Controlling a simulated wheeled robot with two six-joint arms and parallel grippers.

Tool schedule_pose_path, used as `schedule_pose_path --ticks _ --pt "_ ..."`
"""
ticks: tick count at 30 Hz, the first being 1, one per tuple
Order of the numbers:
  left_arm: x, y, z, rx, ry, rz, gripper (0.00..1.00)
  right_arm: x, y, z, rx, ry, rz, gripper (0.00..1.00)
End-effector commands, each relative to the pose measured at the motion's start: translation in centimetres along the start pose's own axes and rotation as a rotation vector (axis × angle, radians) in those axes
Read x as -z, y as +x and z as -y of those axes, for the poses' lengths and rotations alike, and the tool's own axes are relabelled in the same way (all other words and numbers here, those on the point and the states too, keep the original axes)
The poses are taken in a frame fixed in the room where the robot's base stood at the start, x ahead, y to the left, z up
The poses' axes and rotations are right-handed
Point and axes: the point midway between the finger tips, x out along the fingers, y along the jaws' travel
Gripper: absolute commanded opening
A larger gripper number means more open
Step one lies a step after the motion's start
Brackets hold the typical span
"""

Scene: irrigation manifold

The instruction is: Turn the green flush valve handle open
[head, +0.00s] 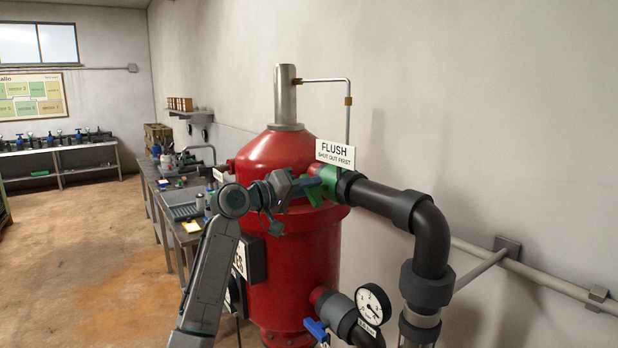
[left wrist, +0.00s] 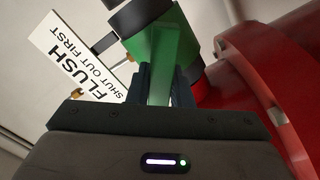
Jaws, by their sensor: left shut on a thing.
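The green flush valve (head: 328,184) sits at the upper right of the red tank, where the black pipe joins. Its green handle (left wrist: 163,72) shows in the left wrist view, running from the valve down between my fingers. In the head view my left gripper (head: 306,184) hides most of the handle. My left gripper is shut on the handle, with dark fingers on both sides of it in the left wrist view (left wrist: 165,85). A white sign reading "FLUSH, SHUT OUT FIRST" (head: 335,154) stands just above the valve. My right gripper is not in view.
The red tank (head: 315,255) stands behind and below my left gripper. A black pipe (head: 385,200) bends down on the right. A gauge (head: 373,303) and a blue handle (head: 316,329) are lower down. Open floor (head: 80,260) lies left.

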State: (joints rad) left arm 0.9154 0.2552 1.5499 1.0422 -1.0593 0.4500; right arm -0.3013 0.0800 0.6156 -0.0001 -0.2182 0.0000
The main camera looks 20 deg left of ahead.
Motion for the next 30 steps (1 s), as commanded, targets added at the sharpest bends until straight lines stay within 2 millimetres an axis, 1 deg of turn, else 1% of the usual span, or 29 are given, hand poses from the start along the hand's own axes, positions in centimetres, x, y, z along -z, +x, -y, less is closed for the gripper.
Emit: schedule_pose_path --ticks 1,15,21,30 --pt "0.2 0.0 -0.2 0.001 -0.044 0.0 0.0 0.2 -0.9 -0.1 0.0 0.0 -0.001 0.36" --pt "0.1 0.0 0.3 0.001 -0.457 0.0 0.0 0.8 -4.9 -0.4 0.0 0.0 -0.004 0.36" --pt "-0.1 0.0 0.5 0.001 -0.575 0.0 0.0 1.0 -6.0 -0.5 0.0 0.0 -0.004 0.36" --pt "-0.2 0.0 0.7 0.0 -0.662 -0.001 0.0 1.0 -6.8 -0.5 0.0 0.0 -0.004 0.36"
